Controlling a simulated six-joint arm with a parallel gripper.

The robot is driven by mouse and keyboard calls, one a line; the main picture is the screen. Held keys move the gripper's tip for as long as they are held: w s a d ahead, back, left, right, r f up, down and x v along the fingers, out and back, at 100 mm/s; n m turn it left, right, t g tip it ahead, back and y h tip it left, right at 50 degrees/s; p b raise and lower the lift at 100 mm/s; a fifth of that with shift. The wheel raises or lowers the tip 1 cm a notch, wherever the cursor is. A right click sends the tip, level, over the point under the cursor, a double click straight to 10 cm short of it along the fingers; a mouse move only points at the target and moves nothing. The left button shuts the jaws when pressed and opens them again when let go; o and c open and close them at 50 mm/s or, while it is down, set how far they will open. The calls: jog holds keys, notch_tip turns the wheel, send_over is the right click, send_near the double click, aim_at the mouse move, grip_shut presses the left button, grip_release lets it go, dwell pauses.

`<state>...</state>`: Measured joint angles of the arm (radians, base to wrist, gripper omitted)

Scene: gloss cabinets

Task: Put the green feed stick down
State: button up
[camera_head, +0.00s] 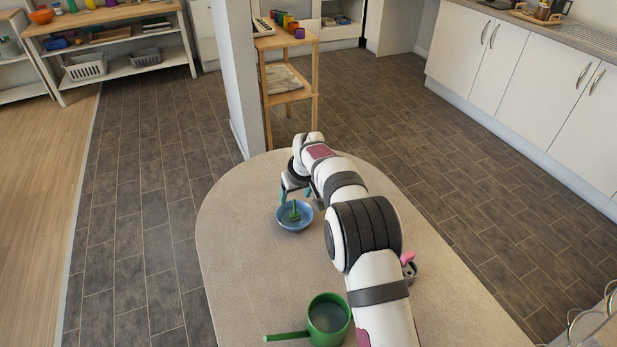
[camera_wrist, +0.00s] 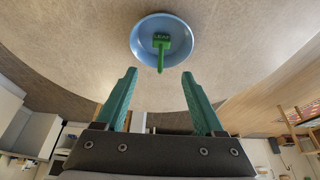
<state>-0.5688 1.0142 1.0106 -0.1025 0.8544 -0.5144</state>
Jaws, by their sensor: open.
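The green feed stick (camera_head: 295,212) rests in a blue bowl (camera_head: 282,223) on the table. In the wrist view, the stick (camera_wrist: 161,43) has its broad lettered end inside the bowl (camera_wrist: 143,50), and its thin handle points towards my gripper. My gripper (camera_head: 295,192) is at the bowl, with teal fingers. In the wrist view, the gripper (camera_wrist: 159,74) is open, its fingertips wide apart on either side of the handle's line and touching nothing. Whether the handle end reaches between the fingertips is unclear.
A green pot (camera_head: 328,318) with a long handle stands at the table's front. A pink and grey item (camera_head: 409,267) is partly hidden behind my arm. The table (camera_head: 235,240) is bare left of the bowl. A wooden shelf stand (camera_head: 290,75) stands beyond its far edge.

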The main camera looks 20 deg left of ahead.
jog(key=s+d+r+m+g+h, duration=0.1)
jog(key=s+d+r+m, duration=0.2)
jog(key=s+d+r, duration=0.35)
jog(key=s+d+r+m, duration=0.3)
jog(key=d+r, duration=0.4)
jog(key=d, duration=0.5)
jog(key=s+d+m+g, duration=0.1)
jog(key=s+d+m, duration=0.3)
jog(key=s, duration=1)
jog(key=s+d+m+g, duration=0.1)
jog(key=s+d+m, duration=0.3)
jog(key=s+d, duration=0.5)
jog(key=s, duration=0.6)
jog(key=shift+f+m, duration=0.3)
